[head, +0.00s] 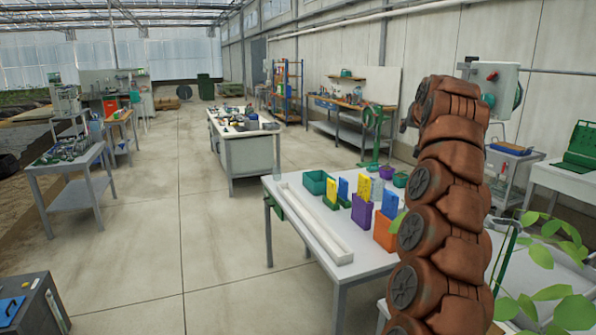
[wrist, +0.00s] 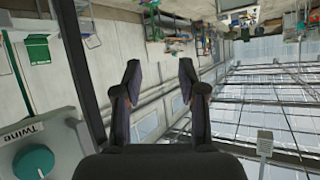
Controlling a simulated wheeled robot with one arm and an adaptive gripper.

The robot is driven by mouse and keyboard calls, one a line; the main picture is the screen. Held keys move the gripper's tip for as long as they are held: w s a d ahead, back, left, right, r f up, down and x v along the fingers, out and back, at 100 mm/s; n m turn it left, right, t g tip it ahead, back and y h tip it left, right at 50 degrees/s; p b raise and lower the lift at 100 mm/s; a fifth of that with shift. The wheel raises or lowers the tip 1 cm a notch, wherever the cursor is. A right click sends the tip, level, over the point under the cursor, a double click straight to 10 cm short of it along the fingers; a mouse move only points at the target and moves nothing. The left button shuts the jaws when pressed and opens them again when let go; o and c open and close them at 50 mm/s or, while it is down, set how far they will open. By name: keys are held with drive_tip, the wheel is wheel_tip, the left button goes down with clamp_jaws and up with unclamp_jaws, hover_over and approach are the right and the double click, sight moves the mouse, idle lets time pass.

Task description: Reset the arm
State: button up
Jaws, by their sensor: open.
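My arm (head: 440,210) rises on the right side of the head view, folded upright in brown segments. My gripper (wrist: 160,85) shows in the wrist view with its two dark fingers apart and nothing between them. The gripper is not clearly visible in the head view. The wrist view is turned over, with the greenhouse roof (wrist: 265,100) on its right side, so the gripper is raised in free air and touches nothing that I can see.
A white table (head: 345,235) with colored bins and a long white tray (head: 315,225) stands just left of my arm. Green leaves (head: 545,265) are close at the lower right.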

drive_tip(key=s+a+f+n+g+y, duration=0.25)
drive_tip(key=s+a+f, duration=0.45)
drive_tip(key=s, duration=0.4)
drive_tip(key=s+a+f+n+g+y, duration=0.2)
drive_tip(key=s+a+f+g, duration=0.25)
drive_tip(key=s+a, duration=0.5)
drive_tip(key=s+d+f+g, duration=0.1)
drive_tip(key=s+f+g, duration=0.1)
drive_tip(key=s+f, duration=0.5)
drive_tip(key=s+d+f+m+g+h, duration=0.1)
drive_tip(key=s+f, duration=0.6)
drive_tip(key=s, duration=1.3)
drive_tip(key=s+d+f+g+h, duration=0.1)
drive_tip(key=s+f+g, duration=0.2)
drive_tip(key=s+f, duration=0.4)
drive_tip(key=s, duration=0.6)
drive_tip(key=shift+s+d+f+g, duration=0.35)
drive_tip(key=shift+s+g, duration=0.05)
drive_tip(key=shift+h, duration=0.25)
